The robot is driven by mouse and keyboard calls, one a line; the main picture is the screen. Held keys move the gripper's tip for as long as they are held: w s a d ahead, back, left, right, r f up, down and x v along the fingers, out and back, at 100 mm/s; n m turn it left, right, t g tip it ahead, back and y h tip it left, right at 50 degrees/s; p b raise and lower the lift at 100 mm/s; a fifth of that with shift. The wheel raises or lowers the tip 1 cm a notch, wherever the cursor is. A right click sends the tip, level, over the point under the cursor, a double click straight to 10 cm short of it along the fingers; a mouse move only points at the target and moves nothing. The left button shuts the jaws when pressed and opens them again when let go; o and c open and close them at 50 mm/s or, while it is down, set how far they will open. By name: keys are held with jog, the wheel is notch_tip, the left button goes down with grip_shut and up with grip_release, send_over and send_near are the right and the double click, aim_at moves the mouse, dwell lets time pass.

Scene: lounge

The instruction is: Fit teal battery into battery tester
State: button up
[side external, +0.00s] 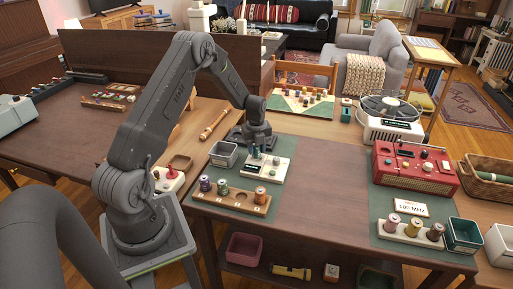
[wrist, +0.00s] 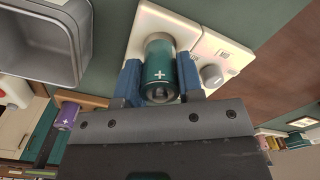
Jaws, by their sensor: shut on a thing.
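The teal battery (wrist: 159,64) stands between the two blue fingers of my gripper (wrist: 160,83) in the wrist view, its plus mark facing the camera. My gripper (side external: 256,151) is shut on it, over the cream battery tester (side external: 271,170) in the side view. The tester also shows in the wrist view (wrist: 216,43), with a round knob and a small label. The battery's far end meets the tester's rounded end in the picture. Whether it sits in the socket or just above it, I cannot tell.
A wooden battery rack (side external: 232,205) with purple, green and orange batteries stands in front of the tester. A grey bin (side external: 223,154) is close on the left. A red radio (side external: 414,167) and a white fan unit (side external: 391,128) stand right. The brown table between is clear.

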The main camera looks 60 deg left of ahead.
jog(key=shift+f, duration=0.85)
jog(key=o, duration=1)
jog(key=shift+o, duration=0.2)
jog(key=shift+r, duration=3.8)
